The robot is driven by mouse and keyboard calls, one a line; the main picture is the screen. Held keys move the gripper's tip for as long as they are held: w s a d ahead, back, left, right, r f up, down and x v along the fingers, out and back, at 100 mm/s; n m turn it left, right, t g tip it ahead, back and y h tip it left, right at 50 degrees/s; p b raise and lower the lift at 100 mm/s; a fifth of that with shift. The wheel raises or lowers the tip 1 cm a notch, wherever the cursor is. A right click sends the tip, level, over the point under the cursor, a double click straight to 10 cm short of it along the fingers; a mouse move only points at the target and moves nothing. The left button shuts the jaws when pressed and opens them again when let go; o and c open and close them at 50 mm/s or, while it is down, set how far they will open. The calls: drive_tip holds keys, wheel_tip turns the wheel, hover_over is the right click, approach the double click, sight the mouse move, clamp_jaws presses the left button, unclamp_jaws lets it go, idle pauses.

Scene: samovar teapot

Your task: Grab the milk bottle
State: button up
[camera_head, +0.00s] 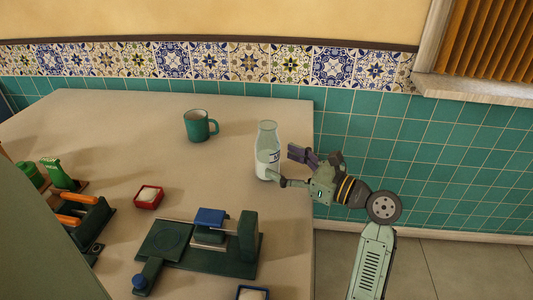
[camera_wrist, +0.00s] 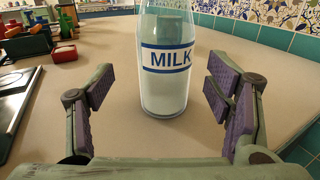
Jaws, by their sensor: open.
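The milk bottle (camera_head: 267,152) is clear glass with white milk inside and stands upright near the table's right edge in the head view. In the wrist view the milk bottle (camera_wrist: 166,75) shows its blue and white MILK label, and its top is cut off. My gripper (camera_head: 287,166) is just right of the bottle, low over the table edge. In the wrist view my gripper (camera_wrist: 160,103) is open, with one purple-padded finger on each side of the bottle's line. The bottle stands ahead between the fingers, with clear gaps on both sides; the pads do not touch it.
A green mug (camera_head: 197,126) stands behind and left of the bottle. A small red dish (camera_head: 148,197), a dark green device with a blue block (camera_head: 210,217), and a rack with orange handles (camera_head: 82,215) stand farther left and front. The tiled wall (camera_head: 390,130) is behind.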

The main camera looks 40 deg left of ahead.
sight(277, 158)
drive_tip(key=a+p, duration=0.1)
drive_tip(key=a, duration=0.4)
drive_tip(key=shift+a, duration=0.35)
drive_tip(key=shift+c, duration=0.2)
drive_tip(key=c, duration=1.5)
drive_tip(key=shift+r, duration=0.1)
